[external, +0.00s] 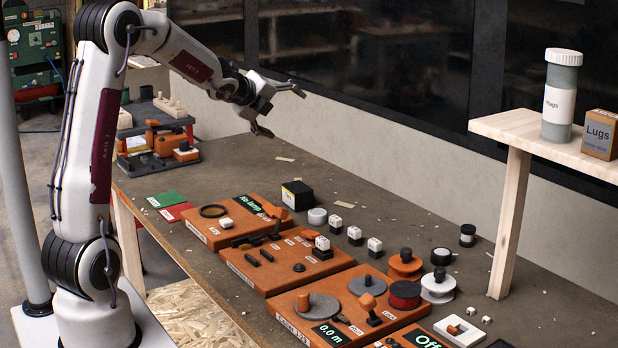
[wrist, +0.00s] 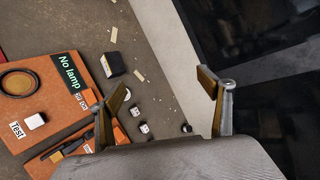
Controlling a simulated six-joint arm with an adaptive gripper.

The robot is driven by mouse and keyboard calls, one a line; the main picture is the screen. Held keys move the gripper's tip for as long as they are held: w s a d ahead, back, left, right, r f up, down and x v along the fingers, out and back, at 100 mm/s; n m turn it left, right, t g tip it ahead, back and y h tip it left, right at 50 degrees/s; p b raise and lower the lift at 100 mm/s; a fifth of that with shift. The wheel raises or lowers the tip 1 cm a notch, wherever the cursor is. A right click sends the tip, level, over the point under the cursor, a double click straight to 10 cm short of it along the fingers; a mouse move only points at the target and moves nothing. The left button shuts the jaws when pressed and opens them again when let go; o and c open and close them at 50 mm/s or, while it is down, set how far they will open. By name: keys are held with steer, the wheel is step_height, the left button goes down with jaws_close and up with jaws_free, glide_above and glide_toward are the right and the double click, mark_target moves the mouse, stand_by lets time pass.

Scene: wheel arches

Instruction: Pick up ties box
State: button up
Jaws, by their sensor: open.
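No box with a readable "ties" label shows. My gripper (external: 277,108) is open and empty, high above the back of the bench and well apart from the black box.
Orange boards (external: 238,264) with knobs and small parts fill the bench front. Several white blocks (external: 354,235) and round spools (external: 405,265) stand right of the black box. A wooden shelf (external: 505,135) at right holds a canister (external: 560,97) and a "Lugs" box (external: 599,135).

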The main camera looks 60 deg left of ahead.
steer(key=w+a+f+m+h, duration=0.1)
steer(key=w+a+f+m, duration=0.3)
steer(key=a, duration=0.1)
steer(key=m+t+h, duration=0.2)
steer(key=m+h, duration=0.3)
steer(key=m, duration=0.8)
glide_toward(291, 187)
steer(key=x, duration=0.3)
steer(key=shift+w+d, duration=0.25)
steer(key=shift+w, duration=0.15)
steer(key=shift+s+f+m, duration=0.2)
steer(key=shift+f+m, duration=0.25)
steer(key=shift+m, duration=0.15)
steer(key=shift+w, duration=0.1)
steer(key=shift+x, duration=1.2)
steer(key=shift+w, duration=0.1)
steer(key=shift+r+x, duration=0.1)
steer(key=shift+x, duration=1.15)
steer(key=shift+r+x, duration=0.15)
steer(key=shift+x, duration=1.1)
